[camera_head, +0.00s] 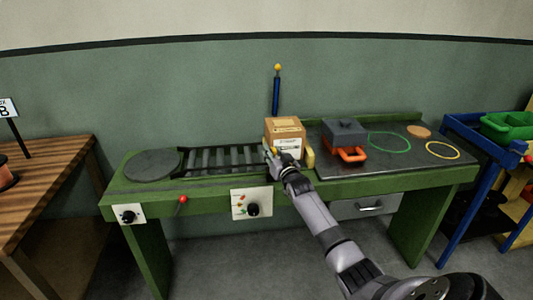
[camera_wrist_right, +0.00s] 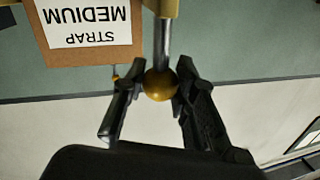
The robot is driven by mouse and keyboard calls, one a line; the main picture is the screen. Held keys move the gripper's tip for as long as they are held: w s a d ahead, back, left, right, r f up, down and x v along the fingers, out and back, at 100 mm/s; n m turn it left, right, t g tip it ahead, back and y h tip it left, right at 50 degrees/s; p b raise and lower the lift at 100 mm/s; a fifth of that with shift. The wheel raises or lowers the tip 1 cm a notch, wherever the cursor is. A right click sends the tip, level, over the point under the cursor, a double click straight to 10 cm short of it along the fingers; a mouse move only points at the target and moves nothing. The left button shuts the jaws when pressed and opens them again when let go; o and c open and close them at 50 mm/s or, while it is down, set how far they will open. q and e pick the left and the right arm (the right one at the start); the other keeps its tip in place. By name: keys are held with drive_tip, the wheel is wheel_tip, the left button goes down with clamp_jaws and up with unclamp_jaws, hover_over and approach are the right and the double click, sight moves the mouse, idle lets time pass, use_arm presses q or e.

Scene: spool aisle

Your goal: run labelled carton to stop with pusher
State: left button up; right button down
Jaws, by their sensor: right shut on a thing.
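The labelled carton (camera_head: 284,127) stands upright at the right end of the roller track (camera_head: 225,157). The wrist view shows its label, upside down, reading "STRAP MEDIUM" (camera_wrist_right: 88,22). My right gripper (camera_head: 279,156) is at the carton's lower front left. In the wrist view my right gripper (camera_wrist_right: 157,90) is shut on the pusher's brass ball knob (camera_wrist_right: 160,85), at the end of a metal rod. A pale yellow block, likely the stop (camera_head: 310,158), stands close at the carton's right; I cannot tell whether they touch. My left gripper is not in view.
A grey turntable (camera_head: 152,165) is at the bench's left end. Right of the carton are a grey box with an orange handle (camera_head: 345,133), a green ring (camera_head: 389,142) and a yellow ring (camera_head: 442,151). A blue post (camera_head: 276,95) rises behind the carton. The rollers left of it are clear.

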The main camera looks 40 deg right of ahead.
drive_tip(key=shift+s+d, duration=0.2)
drive_tip(key=shift+d, duration=0.15)
drive_tip(key=c, duration=1.3)
unclamp_jaws()
drive_tip(key=shift+s+a, duration=0.1)
drive_tip(key=shift+s+a, duration=0.15)
drive_tip(key=shift+s, duration=0.1)
drive_tip(key=v, duration=1.1)
drive_tip(key=shift+s, duration=0.15)
